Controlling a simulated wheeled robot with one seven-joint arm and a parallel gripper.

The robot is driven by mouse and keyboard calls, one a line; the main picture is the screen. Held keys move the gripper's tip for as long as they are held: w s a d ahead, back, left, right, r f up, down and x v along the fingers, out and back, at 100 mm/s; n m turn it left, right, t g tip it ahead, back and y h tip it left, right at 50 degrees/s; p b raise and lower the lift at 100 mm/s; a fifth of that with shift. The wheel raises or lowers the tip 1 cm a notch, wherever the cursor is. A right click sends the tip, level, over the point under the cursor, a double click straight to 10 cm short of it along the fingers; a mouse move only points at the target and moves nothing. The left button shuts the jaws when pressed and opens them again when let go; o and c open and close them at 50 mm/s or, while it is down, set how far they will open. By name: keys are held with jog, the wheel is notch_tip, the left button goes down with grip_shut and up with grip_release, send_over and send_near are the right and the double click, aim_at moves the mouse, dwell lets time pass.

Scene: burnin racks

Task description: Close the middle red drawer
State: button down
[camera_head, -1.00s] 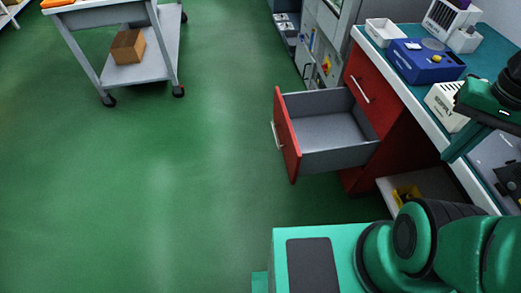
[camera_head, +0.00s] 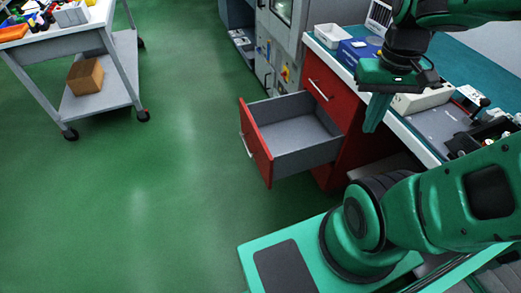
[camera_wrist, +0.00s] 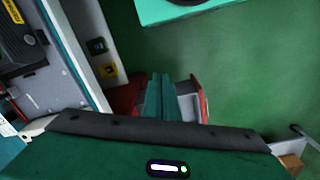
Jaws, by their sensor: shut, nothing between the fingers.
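The middle red drawer (camera_head: 257,143) stands pulled out of the red cabinet (camera_head: 337,110) under the bench. Its grey inside (camera_head: 300,128) looks empty, and a silver handle (camera_head: 246,145) is on its front. Another red drawer front (camera_head: 328,88) above it is shut. My gripper (camera_head: 372,128) hangs in the air near the bench edge, to the right of the open drawer, pointing down and touching nothing that I can see. In the wrist view the shut fingers (camera_wrist: 159,97) cover part of the drawer (camera_wrist: 188,100).
The bench top (camera_head: 455,60) holds a white tray (camera_head: 331,36), a blue box (camera_head: 358,50) and a pale box (camera_head: 422,98). A grey cabinet (camera_head: 280,45) stands behind the drawer. A trolley (camera_head: 100,85) is at the upper left. The green floor left of the drawer is clear.

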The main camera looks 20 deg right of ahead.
jog(key=w+a+f+n+h, duration=0.1)
jog(key=w+a+f+n, duration=0.2)
jog(key=w, duration=0.4)
jog(key=w+a+f+n, duration=0.2)
jog(key=w+f+n, duration=0.1)
jog(key=w+n, duration=0.25)
jog(key=w+a+f+n+h, duration=0.1)
jog(key=w+a+f+n, duration=0.1)
jog(key=w+f+n, duration=0.35)
jog(key=w+a+f+n, duration=0.4)
jog(key=w+a+f, duration=0.1)
jog(key=a+f, duration=0.25)
jog(key=w+a+f+n, duration=0.5)
jog(key=a+f, duration=0.2)
jog(key=a, duration=0.1)
jog(key=d+f, duration=0.6)
jog(key=f, duration=0.3)
jog(key=shift+f+h, duration=0.3)
jog(key=shift+f, duration=0.05)
jog(key=shift+s, duration=0.1)
